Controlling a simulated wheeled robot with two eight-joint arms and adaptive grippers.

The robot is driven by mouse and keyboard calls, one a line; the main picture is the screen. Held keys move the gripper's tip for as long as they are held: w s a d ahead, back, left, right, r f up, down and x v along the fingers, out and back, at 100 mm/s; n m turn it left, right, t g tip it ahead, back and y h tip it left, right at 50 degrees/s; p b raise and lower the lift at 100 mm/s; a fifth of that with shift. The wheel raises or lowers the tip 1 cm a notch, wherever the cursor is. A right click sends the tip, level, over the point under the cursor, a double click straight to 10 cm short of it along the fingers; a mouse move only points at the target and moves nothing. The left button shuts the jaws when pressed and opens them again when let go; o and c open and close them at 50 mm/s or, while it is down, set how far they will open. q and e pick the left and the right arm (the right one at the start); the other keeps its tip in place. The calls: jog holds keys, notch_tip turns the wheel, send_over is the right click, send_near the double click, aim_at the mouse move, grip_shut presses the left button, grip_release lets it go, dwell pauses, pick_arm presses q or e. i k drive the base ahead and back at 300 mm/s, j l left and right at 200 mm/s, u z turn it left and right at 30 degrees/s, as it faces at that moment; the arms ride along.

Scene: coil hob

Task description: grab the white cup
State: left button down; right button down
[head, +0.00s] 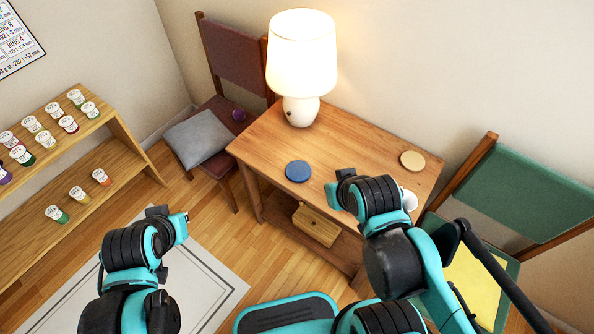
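A small white rounded thing (410,200) shows at the right part of the wooden table (362,138), just past my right arm. It may be the white cup; most of it is hidden behind the arm. My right gripper (338,185) is over the table's front edge, to the left of the white thing and apart from it. My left gripper (171,219) is low at the left, over the floor and rug, far from the table. The view does not show clearly whether either gripper is open or shut.
A lit lamp (300,65), blue disc (298,171) and tan disc (412,160) are on the table. Chairs with a grey cushion (198,137) and a yellow cushion (470,285) flank it. A shelf (82,133) with several small jars stands left. The table's middle is clear.

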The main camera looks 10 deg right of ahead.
aim_at(410, 199)
jog(key=k+z, duration=0.1)
jog(key=z, duration=1.55)
jog(key=i+z, duration=0.25)
jog(key=i+j+z, duration=0.15)
jog(key=z, duration=0.15)
jog(key=i, duration=0.05)
